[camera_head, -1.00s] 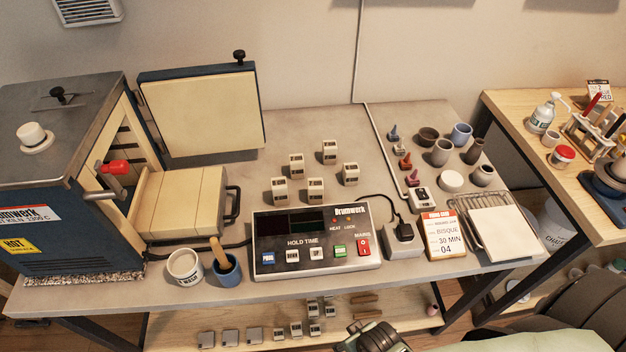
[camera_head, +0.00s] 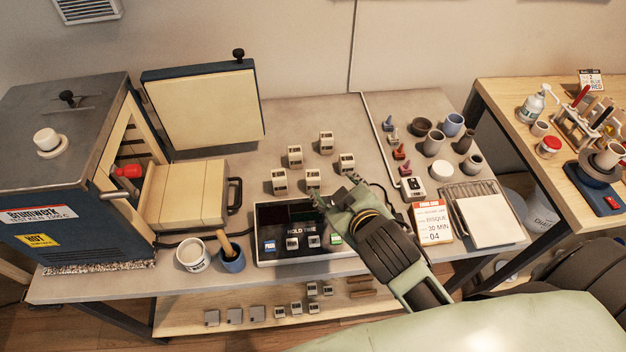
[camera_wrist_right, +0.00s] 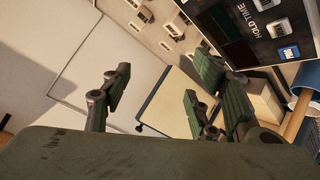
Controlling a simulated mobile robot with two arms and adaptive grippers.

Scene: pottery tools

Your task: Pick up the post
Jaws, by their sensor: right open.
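Several small pale posts with dark openings stand on the grey table. One post (camera_head: 325,142) is at the back, others are a left-back post (camera_head: 294,156), a right post (camera_head: 346,163), a front-left post (camera_head: 279,181) and a front post (camera_head: 312,179). My right gripper (camera_head: 336,192) is open and empty, over the right part of the controller, just in front of the front posts. In the right wrist view its fingers (camera_wrist_right: 160,82) are spread apart with nothing between them; some posts (camera_wrist_right: 171,28) show beyond. My left gripper is out of view.
The controller (camera_head: 272,218) lies under and left of my right gripper. The kiln (camera_head: 70,175) and its open door (camera_head: 205,108) stand left. Cups (camera_head: 434,143), a bisque card (camera_head: 433,222) and a wire rack (camera_head: 460,190) are right. The table behind the posts is clear.

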